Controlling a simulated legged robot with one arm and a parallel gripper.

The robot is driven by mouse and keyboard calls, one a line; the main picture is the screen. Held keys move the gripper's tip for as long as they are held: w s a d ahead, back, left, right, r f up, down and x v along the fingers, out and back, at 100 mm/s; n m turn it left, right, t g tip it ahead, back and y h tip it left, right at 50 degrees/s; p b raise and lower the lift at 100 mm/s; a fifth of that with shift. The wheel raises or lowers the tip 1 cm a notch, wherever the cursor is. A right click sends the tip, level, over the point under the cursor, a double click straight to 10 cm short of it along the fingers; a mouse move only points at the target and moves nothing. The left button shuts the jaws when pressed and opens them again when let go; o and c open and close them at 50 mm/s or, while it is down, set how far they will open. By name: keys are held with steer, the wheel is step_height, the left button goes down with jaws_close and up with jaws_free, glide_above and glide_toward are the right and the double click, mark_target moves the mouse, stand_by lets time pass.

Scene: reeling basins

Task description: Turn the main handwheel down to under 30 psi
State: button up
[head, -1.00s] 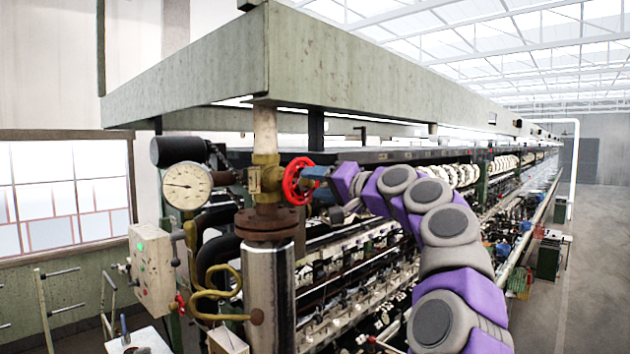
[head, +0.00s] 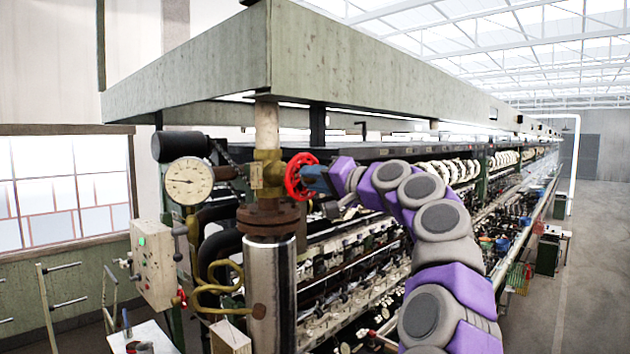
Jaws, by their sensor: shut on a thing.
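The red main handwheel (head: 301,176) sits on the right side of the brass valve (head: 268,172) on a vertical steam pipe. My gripper (head: 316,180), blue at its end, is shut on the handwheel from the right. The fingertips are small and partly hidden by the wheel. The round white pressure gauge (head: 188,181) is left of the valve. Its needle points to the left; the numbers are too small to read.
A control box (head: 152,264) with a green light stands below the gauge. A steel cylinder (head: 269,290) rises under the valve. The long reeling machine (head: 350,255) runs back to the right. The floor (head: 595,260) at the far right is clear.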

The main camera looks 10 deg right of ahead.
steer(key=shift+d+f+n, duration=0.1)
steer(key=shift+f+n, duration=0.1)
steer(key=shift+n, duration=0.3)
jaws_close()
steer(key=shift+n+b, duration=0.35)
steer(key=shift+n, duration=0.15)
steer(key=o, duration=0.9)
jaws_free()
steer(key=shift+r, duration=0.1)
steer(key=shift+s, duration=0.1)
steer(key=shift+s+d+b, duration=0.35)
steer(key=shift+s+d, duration=0.1)
steer(key=shift+s, duration=0.05)
steer(key=b+v, duration=0.3)
steer(key=v, duration=1.2)
steer(key=shift+s+d, duration=0.25)
steer(key=shift+d, duration=0.15)
